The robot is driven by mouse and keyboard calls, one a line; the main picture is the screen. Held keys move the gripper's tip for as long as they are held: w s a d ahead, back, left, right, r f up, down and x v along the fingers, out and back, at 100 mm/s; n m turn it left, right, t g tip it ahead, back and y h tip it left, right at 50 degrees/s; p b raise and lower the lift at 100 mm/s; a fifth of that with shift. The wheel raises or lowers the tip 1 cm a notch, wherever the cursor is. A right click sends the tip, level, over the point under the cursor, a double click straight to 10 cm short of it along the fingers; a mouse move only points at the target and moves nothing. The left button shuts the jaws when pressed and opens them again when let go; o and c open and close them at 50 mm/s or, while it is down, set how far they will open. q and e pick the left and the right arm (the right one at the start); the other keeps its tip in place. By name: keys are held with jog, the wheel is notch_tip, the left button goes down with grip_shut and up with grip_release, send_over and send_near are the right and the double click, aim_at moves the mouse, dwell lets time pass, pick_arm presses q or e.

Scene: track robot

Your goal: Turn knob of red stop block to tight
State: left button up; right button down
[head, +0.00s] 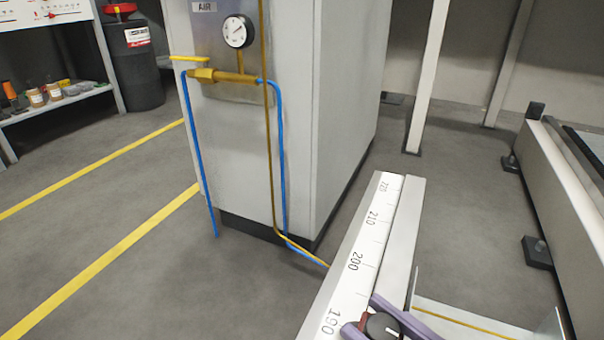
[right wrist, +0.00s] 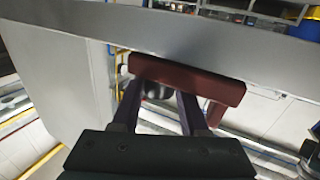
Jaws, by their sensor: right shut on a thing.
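The red stop block (head: 363,319) sits on the white ruler rail (head: 357,262) near the 190 mark, at the bottom of the head view, mostly hidden by my gripper and the knob. Its black knob (head: 383,326) has a pale pointer line. My right gripper (head: 360,314) has purple fingers on both sides of the knob and is shut on it. In the right wrist view the dark red block (right wrist: 187,79) lies across the fingertips, and the dark knob (right wrist: 158,92) shows between the fingers. My left gripper is not in view.
A grey cabinet (head: 345,90) with a gauge (head: 238,31), blue hoses and yellow pipe stands beyond the rail. A shelf (head: 60,105) and black drum (head: 133,60) are at the far left. A long pale frame (head: 570,190) stands at right. Floor with yellow lines is clear at left.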

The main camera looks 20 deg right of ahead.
jog(key=shift+m+h, duration=0.6)
jog(key=shift+h, duration=0.3)
jog(key=c, duration=0.5)
grip_release()
jog(key=shift+o, duration=0.3)
jog(key=shift+d, duration=0.1)
